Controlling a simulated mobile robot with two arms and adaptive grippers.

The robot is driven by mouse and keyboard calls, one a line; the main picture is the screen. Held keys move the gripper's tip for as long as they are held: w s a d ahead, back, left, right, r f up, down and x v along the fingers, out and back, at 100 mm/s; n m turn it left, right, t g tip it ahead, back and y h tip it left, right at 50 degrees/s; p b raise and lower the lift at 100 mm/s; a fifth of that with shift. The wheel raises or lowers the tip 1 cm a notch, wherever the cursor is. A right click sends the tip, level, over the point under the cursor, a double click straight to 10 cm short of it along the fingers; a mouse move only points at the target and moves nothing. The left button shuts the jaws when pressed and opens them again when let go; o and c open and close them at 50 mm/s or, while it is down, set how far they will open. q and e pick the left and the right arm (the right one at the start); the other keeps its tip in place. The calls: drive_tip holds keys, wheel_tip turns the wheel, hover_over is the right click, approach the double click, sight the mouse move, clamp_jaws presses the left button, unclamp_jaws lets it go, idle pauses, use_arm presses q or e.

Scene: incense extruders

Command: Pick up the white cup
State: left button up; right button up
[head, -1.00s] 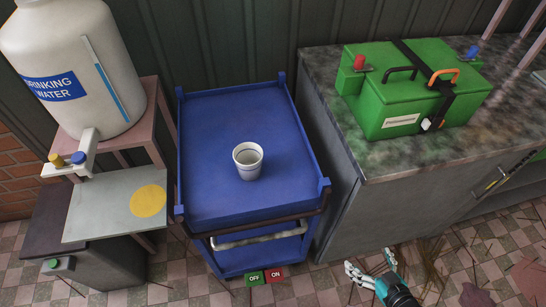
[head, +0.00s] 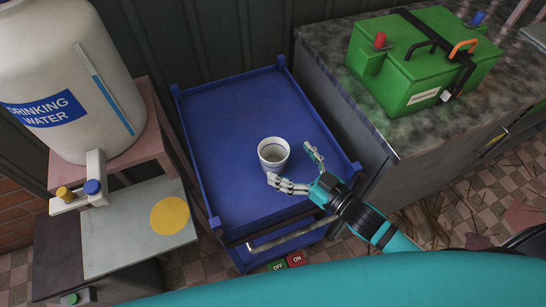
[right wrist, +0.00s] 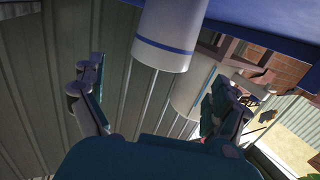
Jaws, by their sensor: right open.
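The white cup (head: 273,151) stands upright and looks empty on the blue cart top (head: 225,120). My right gripper (head: 291,163) reaches in from the lower right, its fingers spread, one at the cup's near side and one at its right. I cannot tell whether they touch it. In the right wrist view the cup (right wrist: 168,38), with a blue band, shows beyond and between the open fingers (right wrist: 158,82). My left gripper is not in view.
A drinking water tank (head: 75,100) on a pink stand is left of the cart. A green box (head: 425,65) sits on the stone counter (head: 335,55) at right. The cart has raised edges and corner posts. Its top is otherwise clear.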

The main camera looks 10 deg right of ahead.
sight(264, 142)
drive_tip(key=x, duration=0.6)
drive_tip(key=shift+w+a+f+p, duration=0.1)
drive_tip(key=shift+w+f+p, duration=0.1)
drive_tip(key=shift+f+p, duration=0.2)
drive_tip(key=shift+s, duration=0.1)
drive_tip(key=c, duration=1.3)
drive_tip(key=shift+r, duration=0.1)
drive_tip(key=shift+c, duration=0.5)
